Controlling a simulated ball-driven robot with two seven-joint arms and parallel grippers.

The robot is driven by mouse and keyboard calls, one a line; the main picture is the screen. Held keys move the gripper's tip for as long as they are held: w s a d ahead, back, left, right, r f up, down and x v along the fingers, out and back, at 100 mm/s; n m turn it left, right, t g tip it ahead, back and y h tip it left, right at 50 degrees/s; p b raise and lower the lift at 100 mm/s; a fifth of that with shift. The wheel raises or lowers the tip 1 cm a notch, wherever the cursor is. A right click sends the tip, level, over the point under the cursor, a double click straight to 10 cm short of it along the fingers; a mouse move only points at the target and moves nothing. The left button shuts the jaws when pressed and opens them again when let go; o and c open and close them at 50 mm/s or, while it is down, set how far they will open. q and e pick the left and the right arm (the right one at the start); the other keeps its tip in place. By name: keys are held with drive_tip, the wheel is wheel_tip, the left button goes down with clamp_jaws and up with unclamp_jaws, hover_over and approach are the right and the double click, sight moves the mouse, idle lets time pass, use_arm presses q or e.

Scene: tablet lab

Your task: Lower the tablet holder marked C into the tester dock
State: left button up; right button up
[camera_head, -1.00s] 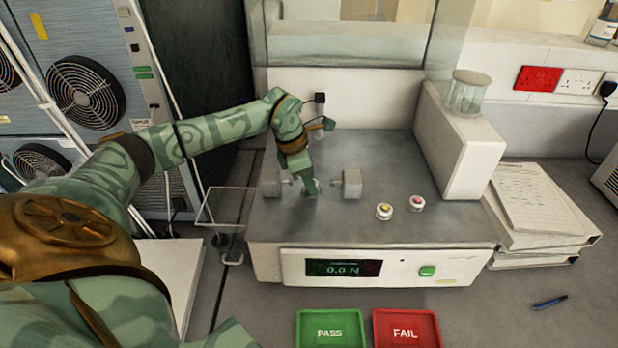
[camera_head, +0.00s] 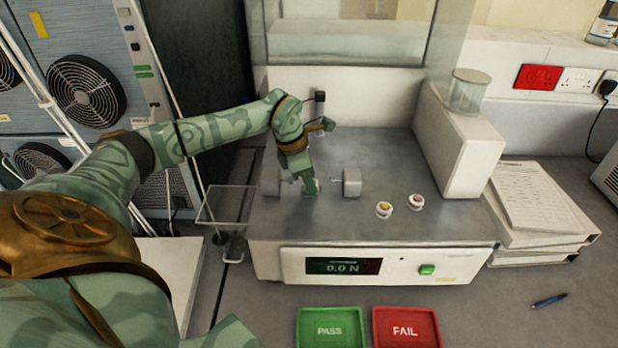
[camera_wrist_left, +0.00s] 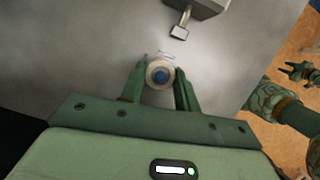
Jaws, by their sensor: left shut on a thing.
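My left gripper (camera_head: 309,189) is low over the grey top of the tester (camera_head: 340,262), between its two grey jaw blocks, the left one (camera_head: 270,182) and the right one (camera_head: 351,183). In the left wrist view, its fingers (camera_wrist_left: 160,78) are shut on a small round pale holder with a blue centre (camera_wrist_left: 161,75). I cannot read a letter on it. The dock under it is largely hidden. Two similar holders stand on the tester, one yellow-centred (camera_head: 384,209) and one red-centred (camera_head: 416,202). My right gripper (camera_wrist_left: 297,72) shows small at the right edge of the left wrist view.
A white housing with a glass jar (camera_head: 470,93) rises at the tester's right rear. A clear guard (camera_head: 226,204) is at its left. Green PASS (camera_head: 331,330) and red FAIL (camera_head: 406,330) trays lie in front. Binders (camera_head: 540,215) are at the right.

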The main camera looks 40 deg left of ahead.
use_arm(q)
drive_tip(key=o, duration=1)
drive_tip(key=shift+o, duration=0.2)
drive_tip(key=v, duration=1.6)
drive_tip(key=shift+r, duration=0.15)
